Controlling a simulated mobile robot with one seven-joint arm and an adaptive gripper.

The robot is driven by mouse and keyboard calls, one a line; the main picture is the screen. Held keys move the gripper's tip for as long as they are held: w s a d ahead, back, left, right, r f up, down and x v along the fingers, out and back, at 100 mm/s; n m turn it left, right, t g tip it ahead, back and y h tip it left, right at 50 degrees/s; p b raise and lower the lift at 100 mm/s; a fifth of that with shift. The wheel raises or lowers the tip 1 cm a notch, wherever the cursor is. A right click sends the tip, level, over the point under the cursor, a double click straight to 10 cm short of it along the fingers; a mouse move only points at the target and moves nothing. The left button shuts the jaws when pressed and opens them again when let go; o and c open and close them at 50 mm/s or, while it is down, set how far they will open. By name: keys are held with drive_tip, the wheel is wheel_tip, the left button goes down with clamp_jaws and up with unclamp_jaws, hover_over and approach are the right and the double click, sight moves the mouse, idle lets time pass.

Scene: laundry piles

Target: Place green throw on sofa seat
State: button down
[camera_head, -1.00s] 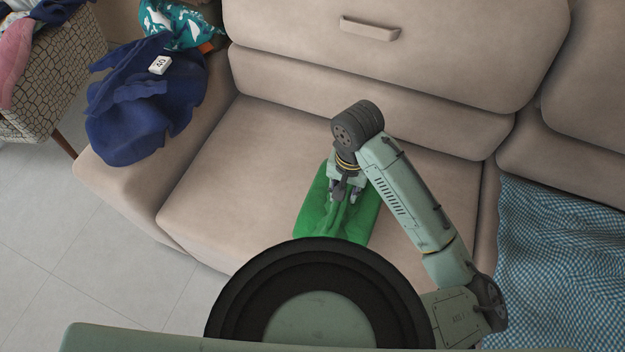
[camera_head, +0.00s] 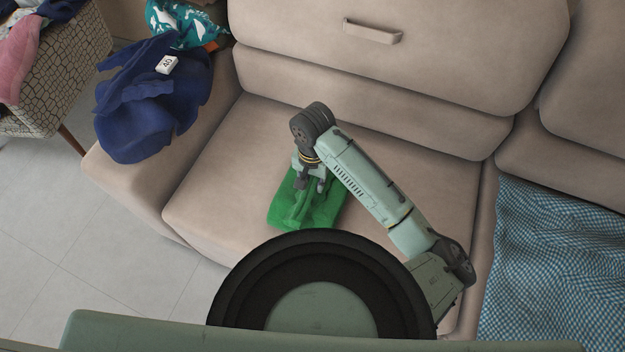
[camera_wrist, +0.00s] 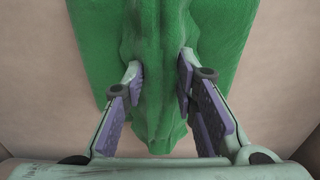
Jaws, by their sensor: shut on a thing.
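The green throw (camera_head: 318,211) is over the beige sofa seat (camera_head: 243,148) in the head view, in the front middle of the seat cushion. I cannot tell whether its underside touches the cushion. My gripper (camera_head: 309,187) points down from above and is shut on a raised fold of the throw. In the wrist view, the two fingers of my gripper (camera_wrist: 158,88) press on both sides of this bunched fold. The rest of the throw (camera_wrist: 226,40) spreads flat to both sides, with beige fabric beyond it. My base hides part of the seat's front edge.
A blue cloth (camera_head: 150,110) with a small white tag (camera_head: 167,65) lies over the left armrest. A teal patterned cloth (camera_head: 185,22) lies behind it. A blue checked cloth (camera_head: 555,260) covers the right seat. A patterned chair (camera_head: 58,75) with clothes stands at the far left.

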drive_tip(key=c, duration=1.3)
unclamp_jaws()
drive_tip(key=shift+f, duration=0.1)
wheel_tip(320, 180, up, 12)
drive_tip(key=p, duration=0.1)
drive_tip(key=shift+r, duration=0.2)
